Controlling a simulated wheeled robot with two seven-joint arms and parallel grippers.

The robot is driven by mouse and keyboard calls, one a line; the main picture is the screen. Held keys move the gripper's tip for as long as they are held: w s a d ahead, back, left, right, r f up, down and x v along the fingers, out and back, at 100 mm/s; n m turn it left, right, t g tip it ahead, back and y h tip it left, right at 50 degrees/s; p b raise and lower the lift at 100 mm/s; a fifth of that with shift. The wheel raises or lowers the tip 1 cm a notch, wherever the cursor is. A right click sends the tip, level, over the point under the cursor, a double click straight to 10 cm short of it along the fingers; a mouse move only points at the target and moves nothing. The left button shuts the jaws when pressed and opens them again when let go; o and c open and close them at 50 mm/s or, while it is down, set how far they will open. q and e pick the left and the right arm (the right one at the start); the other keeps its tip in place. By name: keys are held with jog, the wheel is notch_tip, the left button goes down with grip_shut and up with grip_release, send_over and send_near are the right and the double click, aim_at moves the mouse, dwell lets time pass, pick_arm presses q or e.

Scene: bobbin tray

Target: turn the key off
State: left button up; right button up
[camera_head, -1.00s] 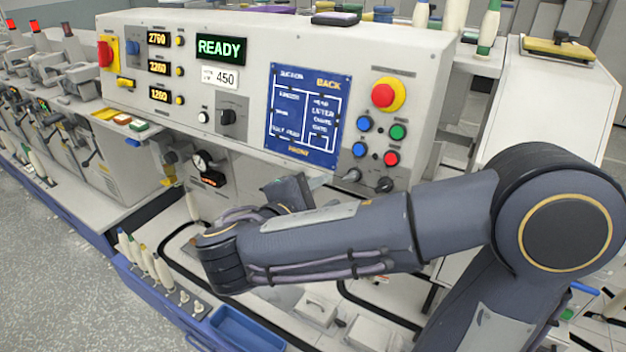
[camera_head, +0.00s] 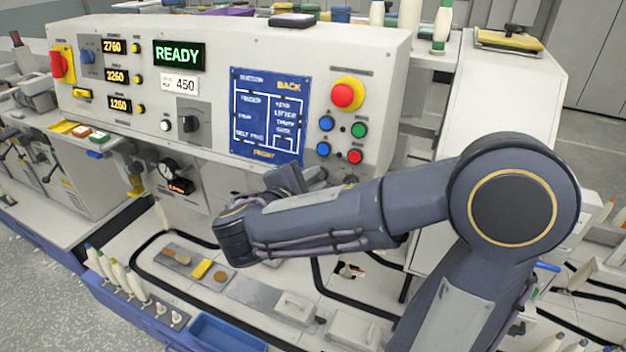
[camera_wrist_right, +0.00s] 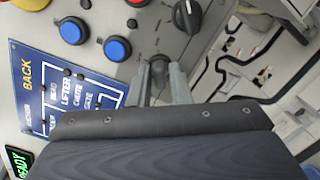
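The control panel (camera_head: 215,90) carries a low dark round switch (camera_wrist_right: 158,66), which I take for the key switch; any key in it is too small and too covered to make out. In the right wrist view it lies between the fingertips of my right gripper (camera_wrist_right: 160,82), one finger on each side. The fingers stand apart, and I cannot tell whether they touch it. In the head view my right gripper (camera_head: 308,180) is at the panel's lower edge, below the blue buttons, and hides the switch. My left gripper is not in view.
A black selector knob (camera_wrist_right: 187,15) with a white mark sits close beside the switch. Two blue buttons (camera_wrist_right: 117,48) and a red emergency stop (camera_head: 346,95) are near. The green display (camera_head: 178,55) reads READY. A blue tray (camera_head: 225,334) lies below.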

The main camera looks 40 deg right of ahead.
grip_shut()
jog(key=n+p, duration=0.4)
jog(key=shift+r+n, duration=0.2)
jog(key=shift+n, duration=0.2)
jog(key=n+p, duration=0.4)
jog(key=shift+t, duration=0.3)
jog(key=shift+f+n+p, duration=0.2)
jog(key=shift+n+p, duration=0.9)
jog(key=shift+n, duration=0.7)
jog(key=shift+t, duration=0.3)
jog(key=shift+o, duration=2.1)
grip_release()
